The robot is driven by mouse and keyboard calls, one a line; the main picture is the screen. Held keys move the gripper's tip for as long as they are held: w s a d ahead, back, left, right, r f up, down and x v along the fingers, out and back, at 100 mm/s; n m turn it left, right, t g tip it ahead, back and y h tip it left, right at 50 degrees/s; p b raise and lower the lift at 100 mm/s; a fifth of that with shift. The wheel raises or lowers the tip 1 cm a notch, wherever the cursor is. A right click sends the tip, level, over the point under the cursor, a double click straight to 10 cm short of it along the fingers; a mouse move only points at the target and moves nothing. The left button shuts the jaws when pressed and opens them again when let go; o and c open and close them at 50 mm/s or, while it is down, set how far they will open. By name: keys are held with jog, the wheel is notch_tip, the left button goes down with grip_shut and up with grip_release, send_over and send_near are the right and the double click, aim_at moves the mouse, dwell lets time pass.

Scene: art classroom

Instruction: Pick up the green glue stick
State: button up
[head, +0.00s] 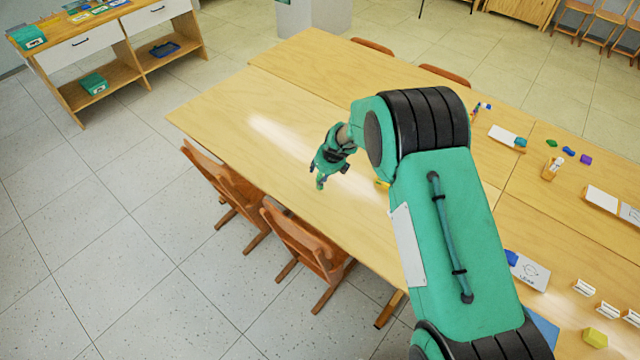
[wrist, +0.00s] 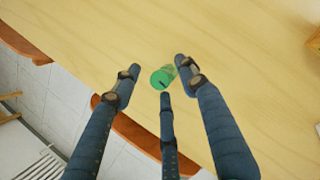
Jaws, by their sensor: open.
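The green glue stick (wrist: 162,78) is in the wrist view, seen nearly end-on with its round green end toward the camera. It is between the fingertips of my gripper (wrist: 158,80), close to the right finger; I cannot tell whether they touch. My gripper is open, with its three dark fingers spread around the glue stick. In the head view my gripper (head: 321,178) hangs over the near left part of the wooden table (head: 225,110), and a small green bit shows at its tip.
Orange-brown chairs (head: 300,240) stand along the table's near edge. A small yellow item (head: 382,185) lies right of my gripper. A white box (head: 530,270), erasers and blocks lie on the right side. The left end of the table is clear. A shelf (head: 120,60) stands at the back left.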

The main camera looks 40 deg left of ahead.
grip_shut()
jog(key=shift+r, duration=0.1)
dwell(0.3)
jog(key=shift+r, duration=0.75)
notch_tip(320, 180, up, 2)
jog(key=shift+r+p, duration=0.15)
jog(key=shift+p, duration=0.35)
jog(key=s+d+r, duration=0.1)
jog(key=s+d, duration=0.9)
jog(key=d, duration=0.2)
jog(key=shift+s+d, duration=0.15)
